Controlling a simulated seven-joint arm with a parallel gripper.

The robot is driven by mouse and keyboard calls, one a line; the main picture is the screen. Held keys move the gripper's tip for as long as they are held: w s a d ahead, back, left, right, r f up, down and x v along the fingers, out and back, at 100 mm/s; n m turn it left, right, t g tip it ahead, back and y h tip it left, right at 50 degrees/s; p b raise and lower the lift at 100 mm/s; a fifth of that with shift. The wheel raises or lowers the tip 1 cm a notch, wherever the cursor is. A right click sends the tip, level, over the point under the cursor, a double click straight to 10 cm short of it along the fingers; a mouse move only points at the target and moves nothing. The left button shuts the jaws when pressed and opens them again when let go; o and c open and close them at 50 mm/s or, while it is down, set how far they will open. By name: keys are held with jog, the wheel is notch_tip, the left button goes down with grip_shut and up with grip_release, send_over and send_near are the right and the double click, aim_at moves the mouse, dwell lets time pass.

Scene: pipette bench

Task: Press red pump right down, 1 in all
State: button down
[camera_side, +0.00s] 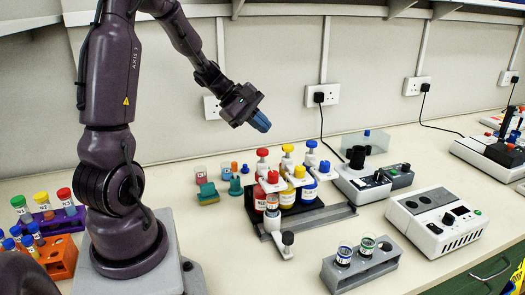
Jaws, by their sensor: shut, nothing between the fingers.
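The red pump (262,153) has a red knob on a white stem. It stands at the left end of a row on a dark rack, with yellow (287,149) and blue (311,145) pumps to its right. Their knobs stand up above white collars, over labelled bottles. A second red cap (273,177) shows in front of the red pump and partly hides its bottle. My gripper (261,122) is shut and empty, tilted down to the right. It is in the air above the red pump, apart from it.
A grey block with two labelled vials (340,283) stands at the front. Bench instruments (435,220) stand to the right. Purple and orange tube racks (60,262) stand far left. Bare bench lies between the vial block and my base.

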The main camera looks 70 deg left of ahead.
aim_at(266, 152)
jog(key=shift+f, duration=1.65)
dwell(0.8)
jog(key=shift+f, duration=0.45)
jog(key=shift+f, duration=1.15)
dwell(0.9)
jog(key=shift+r, duration=1.6)
jog(key=shift+r, duration=0.1)
jog(key=shift+r, duration=2.4)
